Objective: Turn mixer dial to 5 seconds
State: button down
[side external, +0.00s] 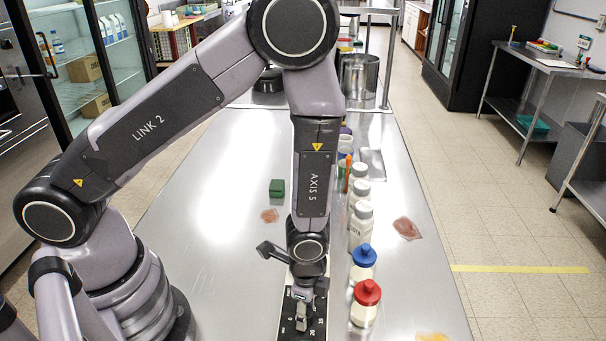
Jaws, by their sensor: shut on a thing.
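The mixer's black dial panel (287,322) lies on the steel counter at the bottom centre, cut off by the picture's lower edge. White marks, among them a 20 and probably a 15, show along its right side. My gripper (302,297) points down over the panel and is shut on the dial (301,318). Only a small grey part of the dial shows below the fingers. My gripper and wrist hide the rest, and I cannot tell which mark the dial points to.
A red-capped bottle (366,303) and a blue-capped bottle (363,264) stand close to the right of my gripper, with white jars (361,225) behind. A green block (277,188) is farther back. The counter (210,230) left of the panel is mostly clear.

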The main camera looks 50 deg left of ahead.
jog(key=c, duration=0.8)
grip_release()
jog(key=shift+o, duration=0.2)
jog(key=shift+r, duration=0.1)
notch_tip(320, 180, up, 12)
